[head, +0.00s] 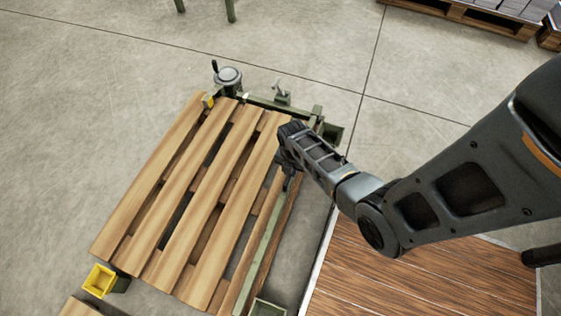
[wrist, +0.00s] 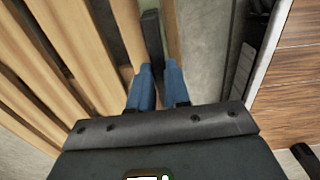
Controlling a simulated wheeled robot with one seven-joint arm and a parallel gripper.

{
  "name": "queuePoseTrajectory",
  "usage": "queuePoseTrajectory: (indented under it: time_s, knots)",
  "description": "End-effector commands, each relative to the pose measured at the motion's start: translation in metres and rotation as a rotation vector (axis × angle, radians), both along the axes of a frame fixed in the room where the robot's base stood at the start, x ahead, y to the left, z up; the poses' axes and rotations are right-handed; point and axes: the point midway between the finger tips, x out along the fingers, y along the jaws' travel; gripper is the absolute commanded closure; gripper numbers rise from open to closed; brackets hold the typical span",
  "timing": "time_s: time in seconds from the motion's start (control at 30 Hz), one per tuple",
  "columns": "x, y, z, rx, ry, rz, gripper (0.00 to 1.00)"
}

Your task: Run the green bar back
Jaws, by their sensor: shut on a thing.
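The green bar (head: 262,245) is a long, pale green strip along the right side of a wooden slatted pallet (head: 195,200). It also shows in the wrist view (wrist: 130,28), where it runs up and away. A dark upright handle (wrist: 151,38) stands at the bar. My gripper (head: 289,182) is at the bar's far part, beside the pallet's right edge. In the wrist view its blue fingers (wrist: 158,76) are shut on the dark handle. The handle's lower part and its joint to the bar are hidden.
A green frame with a round grey-topped post (head: 228,76) and a small clamp (head: 282,92) stands at the pallet's far end. A yellow box (head: 99,280) is at the near left corner. A brown wooden platform (head: 410,275) lies right. Bare concrete is left.

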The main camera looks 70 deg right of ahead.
Motion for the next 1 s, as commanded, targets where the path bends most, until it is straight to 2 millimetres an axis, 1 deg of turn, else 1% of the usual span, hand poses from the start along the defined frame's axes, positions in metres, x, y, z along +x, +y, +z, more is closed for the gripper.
queuePoseTrajectory:
  time_s: [0.1,0.4,0.43,0.7,0.9,1.0]
  knots:
    - [-0.0053,0.0006,0.0000,0.003,0.002,0.000,1.00]
    - [-0.0086,0.0005,-0.0011,0.003,0.008,-0.001,1.00]
    - [-0.0089,0.0005,-0.0011,0.004,0.008,-0.001,0.82]
    - [-0.0073,0.0006,-0.0010,0.003,0.005,-0.001,0.57]
    - [-0.0057,0.0002,-0.0002,0.001,0.002,0.000,0.57]
    - [-0.0053,0.0001,0.0054,0.001,0.001,0.000,0.57]
